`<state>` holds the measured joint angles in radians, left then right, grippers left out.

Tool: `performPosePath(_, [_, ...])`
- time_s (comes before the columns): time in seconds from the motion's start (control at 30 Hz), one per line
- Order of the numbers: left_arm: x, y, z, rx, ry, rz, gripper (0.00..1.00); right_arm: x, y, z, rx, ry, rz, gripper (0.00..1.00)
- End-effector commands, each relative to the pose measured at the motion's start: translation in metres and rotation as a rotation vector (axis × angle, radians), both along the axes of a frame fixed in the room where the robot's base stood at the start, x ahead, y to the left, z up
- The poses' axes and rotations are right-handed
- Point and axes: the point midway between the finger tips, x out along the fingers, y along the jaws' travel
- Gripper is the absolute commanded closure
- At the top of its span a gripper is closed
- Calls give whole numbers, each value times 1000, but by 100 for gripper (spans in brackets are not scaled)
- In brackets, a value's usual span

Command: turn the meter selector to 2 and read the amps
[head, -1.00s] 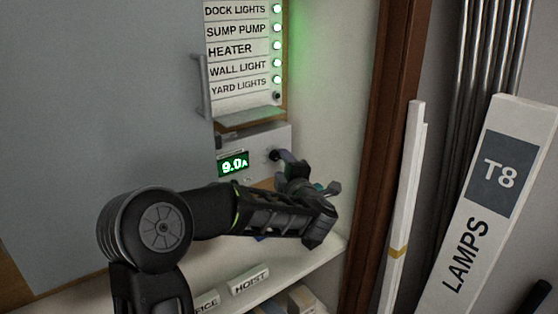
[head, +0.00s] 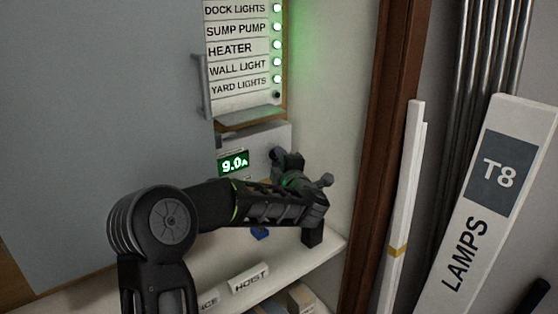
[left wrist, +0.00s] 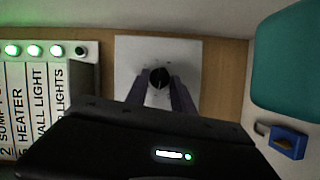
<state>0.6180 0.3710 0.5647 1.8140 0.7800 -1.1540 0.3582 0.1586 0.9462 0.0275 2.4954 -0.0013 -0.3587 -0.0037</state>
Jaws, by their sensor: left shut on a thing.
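The meter (head: 255,140) is a pale box under the labelled panel, and its green display (head: 233,163) reads 9.0 A. The selector knob (left wrist: 159,77) is a dark round knob on the meter's white face in the left wrist view. My left gripper (head: 277,156) is at the knob, shut on it, with a finger on each side in the left wrist view (left wrist: 160,88). The gripper hides the knob and its markings in the head view. The number it points to cannot be read. My right gripper is not in view.
The labelled panel (head: 238,50) with several green lights is above the meter. A shelf (head: 215,270) below holds a HOIST label (head: 249,279) and a blue padlock (head: 260,233). A brown post (head: 378,150) and a LAMPS box (head: 490,200) stand to the right.

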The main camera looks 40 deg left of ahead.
Motion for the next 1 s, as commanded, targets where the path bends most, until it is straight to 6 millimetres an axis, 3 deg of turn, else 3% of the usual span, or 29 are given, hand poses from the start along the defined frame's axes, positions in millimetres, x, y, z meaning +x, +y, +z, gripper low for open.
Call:
performPosePath(0.2, [0, 0, 0, 0, 0, 0, 100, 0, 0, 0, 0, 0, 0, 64])
performPosePath(0.57, [0, 0, 1, 3, 12, 0, 100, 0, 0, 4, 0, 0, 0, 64])
performPosePath(0.77, [0, -1, 5, 19, 67, -1, 100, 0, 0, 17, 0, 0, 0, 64])
performPosePath(1.0, [1, -1, 10, 60, 204, -1, 100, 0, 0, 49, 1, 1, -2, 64])
